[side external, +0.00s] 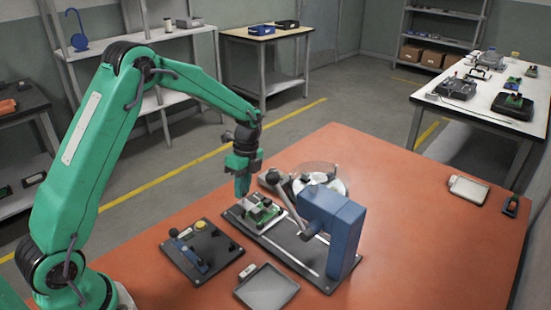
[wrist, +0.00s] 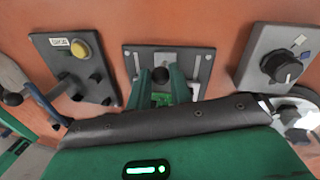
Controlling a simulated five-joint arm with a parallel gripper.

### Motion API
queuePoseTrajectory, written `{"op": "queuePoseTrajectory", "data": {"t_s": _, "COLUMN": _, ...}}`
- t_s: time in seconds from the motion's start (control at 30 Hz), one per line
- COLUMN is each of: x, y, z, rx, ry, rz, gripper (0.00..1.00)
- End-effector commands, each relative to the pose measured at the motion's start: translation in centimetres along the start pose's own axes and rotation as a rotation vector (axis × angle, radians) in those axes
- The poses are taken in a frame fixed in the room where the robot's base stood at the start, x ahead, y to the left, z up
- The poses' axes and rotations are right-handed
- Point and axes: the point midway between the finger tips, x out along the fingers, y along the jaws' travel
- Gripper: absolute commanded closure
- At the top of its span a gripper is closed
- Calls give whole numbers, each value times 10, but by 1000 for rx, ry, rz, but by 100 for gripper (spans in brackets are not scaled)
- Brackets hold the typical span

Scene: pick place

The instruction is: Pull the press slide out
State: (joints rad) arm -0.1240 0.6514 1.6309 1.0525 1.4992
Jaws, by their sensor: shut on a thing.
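The press has a blue column (side external: 335,232) on a dark base plate (side external: 283,250) with light rails. The press slide (side external: 250,222) sits at the left end of this base, away from the column, with a green board (side external: 264,209) on it. My gripper (side external: 241,194) points down at the slide's outer end. In the wrist view, my gripper (wrist: 160,82) is shut on the knob. My fingers partly hide the board.
A dark panel (side external: 203,252) with a yellow button stands left of the press. A grey tray (side external: 267,288) lies in front. A round clear-covered dish (side external: 325,180) stands close behind the press.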

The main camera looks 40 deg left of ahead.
Motion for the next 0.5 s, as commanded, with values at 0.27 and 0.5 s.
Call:
{"op": "queuePoseTrajectory", "data": {"t_s": 0.27, "x": -2, "y": -3, "z": 6, "rx": -1, "ry": 3, "rz": -6, "gripper": 100}}
{"op": "queuePoseTrajectory", "data": {"t_s": 0.5, "x": -2, "y": -3, "z": 7, "rx": -4, "ry": 3, "rz": -6, "gripper": 61}}
